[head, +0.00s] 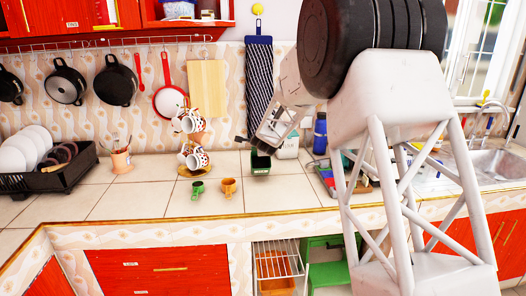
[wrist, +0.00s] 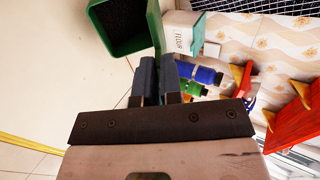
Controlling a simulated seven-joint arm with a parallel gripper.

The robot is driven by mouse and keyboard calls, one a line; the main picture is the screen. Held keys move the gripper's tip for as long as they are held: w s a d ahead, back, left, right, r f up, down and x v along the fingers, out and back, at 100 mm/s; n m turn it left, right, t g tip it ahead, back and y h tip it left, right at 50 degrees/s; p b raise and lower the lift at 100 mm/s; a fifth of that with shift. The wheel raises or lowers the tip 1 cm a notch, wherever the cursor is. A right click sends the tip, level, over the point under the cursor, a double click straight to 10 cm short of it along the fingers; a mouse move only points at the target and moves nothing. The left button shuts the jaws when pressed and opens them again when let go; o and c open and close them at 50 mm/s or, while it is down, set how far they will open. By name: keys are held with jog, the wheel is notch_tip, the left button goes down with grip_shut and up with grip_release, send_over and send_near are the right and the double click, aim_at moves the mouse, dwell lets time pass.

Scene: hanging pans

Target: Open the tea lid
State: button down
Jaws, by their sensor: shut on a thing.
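The green tea tin (head: 261,165) stands on the tiled counter near the back wall, right of the mug tree. In the wrist view the tin (wrist: 118,42) is open at the top, with dark contents inside. Its green lid (wrist: 155,22) stands raised at the tin's right side in that view. My gripper (wrist: 160,62) is shut on the lid's edge, with a dark finger on each side. In the head view my gripper (head: 248,141) is just above the tin, and the lid is mostly hidden there.
A white flour tin (head: 288,148) stands close right of the tea tin, a blue bottle (head: 320,135) beyond it. A mug tree (head: 193,160) is to the left. A green cup (head: 198,190) and an orange cup (head: 228,187) stand in front. The counter's left front is clear.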

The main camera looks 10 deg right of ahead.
jog(key=shift+w+r, duration=0.15)
jog(key=shift+w, duration=0.15)
jog(key=c, duration=1.3)
grip_release()
jog(key=shift+o, duration=0.2)
jog(key=shift+s, duration=0.1)
jog(key=v, duration=0.7)
jog(key=shift+s+r, duration=0.2)
jog(key=shift+s, duration=0.05)
jog(key=shift+s+r, duration=0.1)
